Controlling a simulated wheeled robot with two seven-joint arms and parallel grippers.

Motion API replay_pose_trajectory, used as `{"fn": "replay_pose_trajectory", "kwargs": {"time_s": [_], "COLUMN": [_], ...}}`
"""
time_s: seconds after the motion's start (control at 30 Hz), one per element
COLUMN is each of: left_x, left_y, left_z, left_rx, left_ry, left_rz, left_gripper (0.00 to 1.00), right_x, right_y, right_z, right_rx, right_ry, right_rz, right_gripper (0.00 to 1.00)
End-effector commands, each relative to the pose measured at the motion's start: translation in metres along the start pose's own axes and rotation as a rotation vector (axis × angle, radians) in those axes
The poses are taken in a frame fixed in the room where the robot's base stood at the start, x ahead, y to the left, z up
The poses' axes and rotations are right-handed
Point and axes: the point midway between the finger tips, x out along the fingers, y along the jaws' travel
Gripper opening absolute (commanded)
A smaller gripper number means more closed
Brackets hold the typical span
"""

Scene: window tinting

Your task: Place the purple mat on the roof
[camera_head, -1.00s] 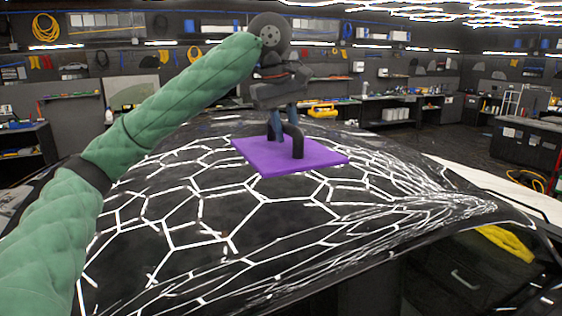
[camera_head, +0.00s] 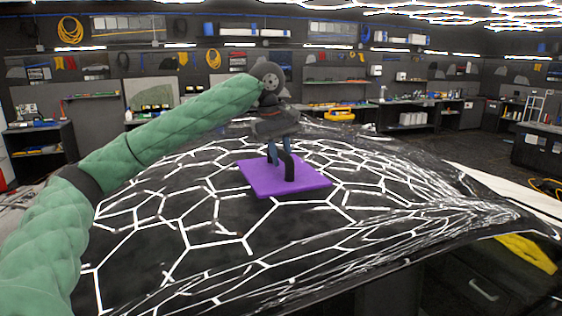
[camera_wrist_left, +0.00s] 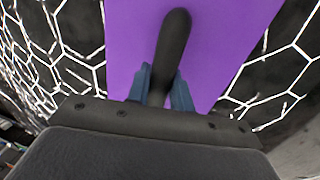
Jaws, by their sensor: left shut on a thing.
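The purple mat (camera_head: 262,181) is a flat square with a black handle (camera_head: 290,168) standing up from it. It is at or just above the glossy black car roof (camera_head: 210,256); I cannot tell for certain whether it touches. My left gripper (camera_head: 279,154) is above the mat, its blue fingers shut on the handle. In the left wrist view the fingers (camera_wrist_left: 160,88) close around the handle (camera_wrist_left: 172,45), with the purple mat (camera_wrist_left: 222,45) below. My right gripper is in neither view.
The roof reflects bright hexagonal ceiling lights. A yellow cloth (camera_head: 527,252) lies at the right by the car. Workbenches and shelves with tools line the back wall. Much of the roof around the mat is clear.

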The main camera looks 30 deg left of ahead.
Motion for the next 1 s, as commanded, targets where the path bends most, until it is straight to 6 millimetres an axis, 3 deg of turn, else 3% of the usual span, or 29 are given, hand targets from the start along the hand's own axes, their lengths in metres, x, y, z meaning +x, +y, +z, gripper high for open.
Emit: {"fn": "replay_pose_trajectory", "kwargs": {"time_s": [0.13,0.63,0.67,0.73,1.0], "left_x": [0.016,0.023,0.023,0.023,0.022], "left_y": [-0.004,-0.004,-0.004,-0.004,-0.004], "left_z": [0.000,0.000,0.000,0.000,0.000], "left_rx": [-0.001,-0.001,-0.001,-0.001,-0.001], "left_ry": [0.000,0.000,0.000,0.000,0.000], "left_rz": [0.000,0.001,0.001,0.001,0.000], "left_gripper": [0.00,0.00,0.28,0.42,0.44], "right_x": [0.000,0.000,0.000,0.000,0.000], "right_y": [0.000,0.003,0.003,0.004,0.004], "right_z": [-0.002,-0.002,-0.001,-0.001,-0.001], "right_rx": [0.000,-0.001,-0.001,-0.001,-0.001], "right_ry": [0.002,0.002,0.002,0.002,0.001], "right_rz": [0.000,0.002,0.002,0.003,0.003], "right_gripper": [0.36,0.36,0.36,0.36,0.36]}}
